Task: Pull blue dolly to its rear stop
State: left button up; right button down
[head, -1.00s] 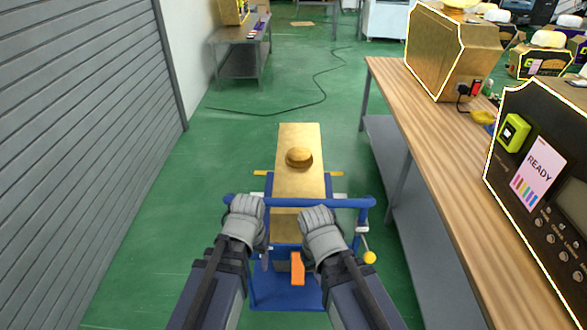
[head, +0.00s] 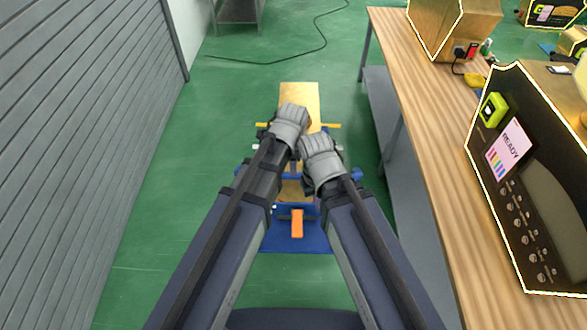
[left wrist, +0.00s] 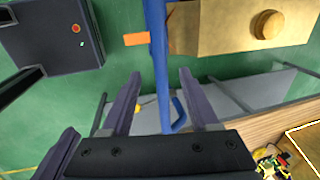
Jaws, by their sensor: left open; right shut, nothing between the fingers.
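The blue dolly (head: 297,241) stands on the green floor straight ahead, its gold board (head: 300,93) pointing away from me. An orange block (head: 297,223) sits at its near end. My forearms hide most of its blue crossbar (head: 356,175). My left gripper (head: 291,121) is over the board, beyond the crossbar. In the left wrist view the left gripper (left wrist: 160,85) is open, with a blue bar (left wrist: 156,40) passing between its fingers as seen; I cannot tell if they touch. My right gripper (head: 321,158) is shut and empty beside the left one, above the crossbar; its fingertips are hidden.
A wooden-topped bench (head: 420,130) runs along the right, carrying a black-fronted machine marked READY (head: 530,190). A grey slatted shutter (head: 80,120) bounds the left. Green floor between the shutter and dolly is clear. A black cable (head: 300,50) lies farther off.

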pick_arm(q)
jog(key=shift+w+f+b, duration=0.25)
jog(key=shift+f+b, duration=1.05)
jog(key=shift+w+f+b, duration=0.3)
jog(key=shift+f+b, duration=1)
jog(key=shift+w+f+b, duration=0.25)
jog(key=shift+f+b, duration=1.05)
jog(key=shift+r, duration=0.1)
jog(key=shift+c, duration=0.3)
grip_shut()
